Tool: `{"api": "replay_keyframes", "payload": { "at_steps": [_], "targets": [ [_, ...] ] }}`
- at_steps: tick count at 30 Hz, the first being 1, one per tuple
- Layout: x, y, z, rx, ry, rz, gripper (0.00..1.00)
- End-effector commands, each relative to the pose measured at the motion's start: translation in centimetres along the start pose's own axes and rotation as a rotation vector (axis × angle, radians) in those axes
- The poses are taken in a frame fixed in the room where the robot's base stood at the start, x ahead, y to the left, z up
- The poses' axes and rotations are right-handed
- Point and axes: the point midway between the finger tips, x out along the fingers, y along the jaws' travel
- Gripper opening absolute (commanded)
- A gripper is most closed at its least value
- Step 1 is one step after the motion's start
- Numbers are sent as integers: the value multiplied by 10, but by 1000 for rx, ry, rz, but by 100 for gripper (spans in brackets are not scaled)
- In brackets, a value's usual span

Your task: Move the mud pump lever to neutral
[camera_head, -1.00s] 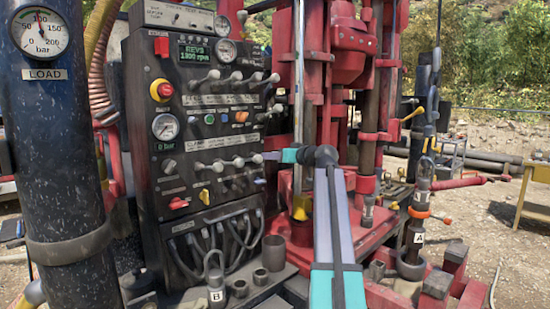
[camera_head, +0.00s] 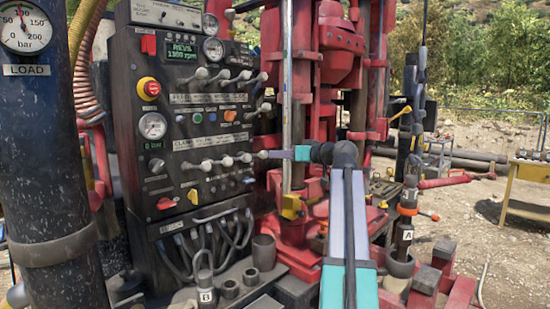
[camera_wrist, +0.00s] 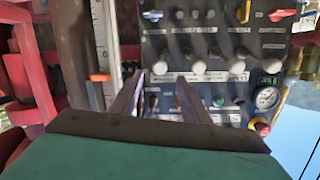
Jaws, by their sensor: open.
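A black control panel (camera_head: 150,210) carries an upper row of white-knobbed levers (camera_head: 222,76) and a lower row (camera_head: 227,161). The lower row also shows in the wrist view (camera_wrist: 199,66), where the panel appears upside down. I cannot read which lever is the mud pump lever. My gripper (camera_head: 270,154) is at the right end of the lower row in the head view. In the wrist view my gripper (camera_wrist: 160,78) is open, its two fingers pointing at the panel. The end knob (camera_wrist: 160,68) appears between the fingertips; I cannot tell whether they touch it.
A red drill mast (camera_head: 335,50) stands just right of the panel. A blue-black cylinder with a load gauge (camera_head: 40,150) stands at the left. Cups (camera_head: 264,252) and a shackle marked B (camera_head: 205,285) sit below the panel. A yellow table (camera_head: 525,180) is far right.

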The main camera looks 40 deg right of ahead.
Motion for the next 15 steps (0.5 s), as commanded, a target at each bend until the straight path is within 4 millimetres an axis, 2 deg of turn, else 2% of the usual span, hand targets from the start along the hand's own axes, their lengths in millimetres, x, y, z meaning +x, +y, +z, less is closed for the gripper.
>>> {"api": "replay_keyframes", "payload": {
  "at_steps": [1,6,15],
  "targets": [
    [-9,0,1,-1,1,2,42],
    [-25,0,1,0,0,1,42],
    [-32,0,0,0,-1,0,42]
  ]
}}
